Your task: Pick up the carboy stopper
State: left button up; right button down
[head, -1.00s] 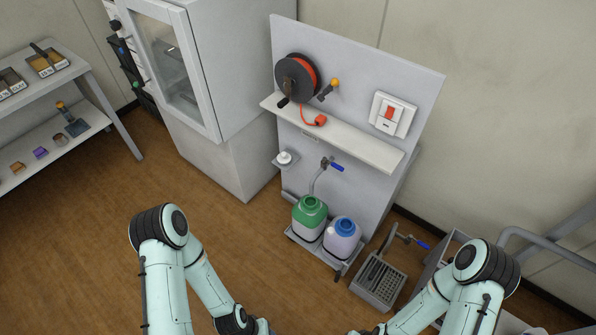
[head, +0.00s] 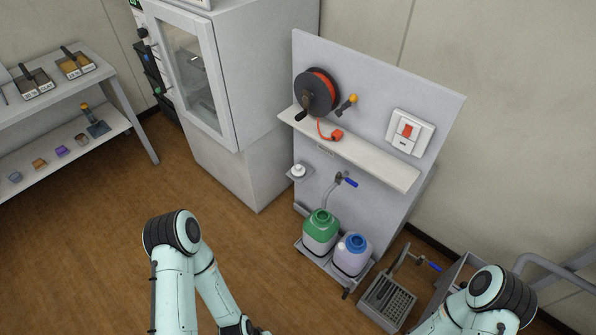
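A small white stopper-like piece (head: 299,170) sits on a little bracket shelf at the left edge of the grey panel; I take it for the carboy stopper. Below it, a green-topped carboy (head: 320,230) and a blue-topped carboy (head: 352,255) stand side by side on a low wheeled tray. The green carboy's mouth looks open. Both my arms show at the bottom of the head view, well short of the panel. My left gripper is past the bottom edge; only its wrist shows. My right gripper is also out of the frame.
A blue-handled tap (head: 346,181) hangs above the carboys. A grey drain basket (head: 387,303) stands on the floor at right. A tall cabinet (head: 250,90) is left of the panel. Open floor lies in front.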

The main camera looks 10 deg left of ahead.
aim_at(298, 170)
jog(key=i+j, duration=0.25)
jog(key=j, duration=0.15)
jog(key=i+j+z, duration=0.1)
jog(key=i+j, duration=0.4)
jog(key=j, duration=0.25)
jog(key=i+j+z, duration=0.1)
jog(key=i+j, duration=0.15)
jog(key=j, duration=0.15)
jog(key=i+j, duration=0.2)
jog(key=j, duration=0.25)
jog(key=i+j+z, duration=0.1)
jog(key=i+j, duration=0.15)
jog(key=j, duration=0.15)
jog(key=i+j, duration=0.2)
jog(key=j, duration=0.25)
jog(key=i+j+z, duration=0.1)
jog(key=i+j, duration=0.15)
jog(key=j, duration=0.2)
